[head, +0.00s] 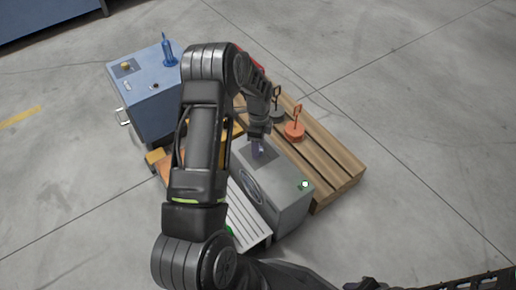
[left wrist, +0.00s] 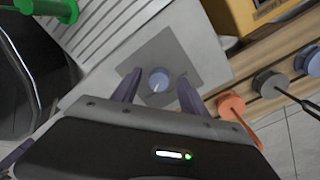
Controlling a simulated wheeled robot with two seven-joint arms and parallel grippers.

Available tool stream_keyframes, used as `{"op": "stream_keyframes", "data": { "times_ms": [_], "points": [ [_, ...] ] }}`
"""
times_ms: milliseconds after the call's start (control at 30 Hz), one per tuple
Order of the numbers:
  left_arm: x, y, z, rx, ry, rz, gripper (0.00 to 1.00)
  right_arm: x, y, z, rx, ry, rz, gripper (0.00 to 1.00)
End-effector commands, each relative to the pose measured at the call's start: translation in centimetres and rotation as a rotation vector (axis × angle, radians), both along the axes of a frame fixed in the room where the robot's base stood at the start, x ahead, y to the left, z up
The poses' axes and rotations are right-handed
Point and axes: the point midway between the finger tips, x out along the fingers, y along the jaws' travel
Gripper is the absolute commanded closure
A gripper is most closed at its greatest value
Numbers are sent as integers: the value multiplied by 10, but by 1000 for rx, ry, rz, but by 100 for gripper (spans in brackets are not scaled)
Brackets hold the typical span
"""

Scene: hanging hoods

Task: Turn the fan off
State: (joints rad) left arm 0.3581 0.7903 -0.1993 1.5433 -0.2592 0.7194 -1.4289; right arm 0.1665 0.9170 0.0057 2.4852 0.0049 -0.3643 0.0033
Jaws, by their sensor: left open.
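A grey box (head: 285,195) stands on the floor at the front of a wooden pallet, with a dark oval on its side and a small lit green-white light at its top corner. I take it to be the fan unit. In the left wrist view, its top has a dark square panel (left wrist: 188,64) with a round pale-blue knob or button (left wrist: 159,80). My left gripper (left wrist: 155,88) is open over this panel, its fingers on either side of the button. Contact cannot be told. In the head view my left gripper (head: 257,150) reaches down onto the panel, hiding the button.
A white slatted panel (head: 243,212) adjoins the grey box. An orange weight (head: 294,131) and a dark weight (head: 277,116) sit on the wooden pallet (head: 335,165). A blue cabinet (head: 150,95) with a blue bottle-like item (head: 168,50) stands at left. The floor at right is clear.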

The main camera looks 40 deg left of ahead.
Motion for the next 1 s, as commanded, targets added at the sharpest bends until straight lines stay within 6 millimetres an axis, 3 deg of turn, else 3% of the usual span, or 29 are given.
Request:
{"op": "stream_keyframes", "data": {
  "times_ms": [367,1000],
  "points": [
    [0,0,-7,0,0,0,49,1,-1,-2,-1,-2,-2,64],
    [0,0,-6,0,0,0,100,1,-1,-2,-1,-1,-2,64]
  ]
}}
